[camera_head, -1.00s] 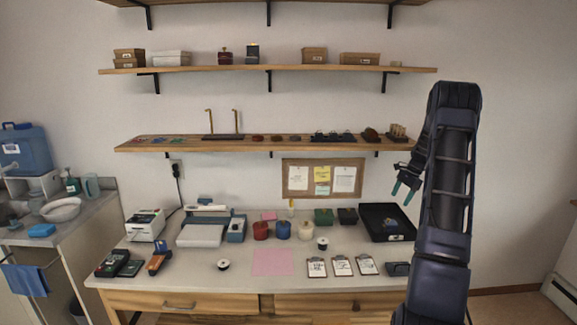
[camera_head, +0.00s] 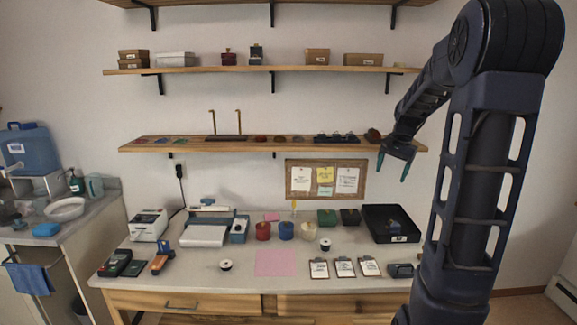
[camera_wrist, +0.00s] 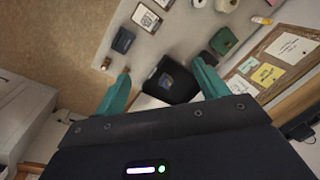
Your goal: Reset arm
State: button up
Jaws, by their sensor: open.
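My gripper (camera_head: 393,169) is open and empty, with its teal fingertips pointing down. In the head view it hangs in front of the right end of the lower wall shelf, above the black tray (camera_head: 391,238) on the table. My arm fills the right side of that view, bent high at the elbow. In the wrist view the teal fingers of my gripper (camera_wrist: 162,88) are spread wide, with the black tray (camera_wrist: 160,97) seen between and beyond them.
The table (camera_head: 215,266) below holds several spools, clipboards and devices. The lower shelf (camera_head: 190,147) and the cork board (camera_head: 325,195) are on the wall close to my gripper. A side counter with a blue jug (camera_head: 27,150) stands at the left.

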jog(key=s+a+n+t, duration=0.1)
jog(key=s+a+n, duration=0.3)
jog(key=s, duration=1)
jog(key=s+a+n+t+h, duration=0.1)
jog(key=s+a+n, duration=0.3)
jog(key=s, duration=0.9)
jog(key=shift+s+r+t, duration=0.35)
jog(key=shift+t, duration=0.25)
jog(key=shift+c, duration=0.4)
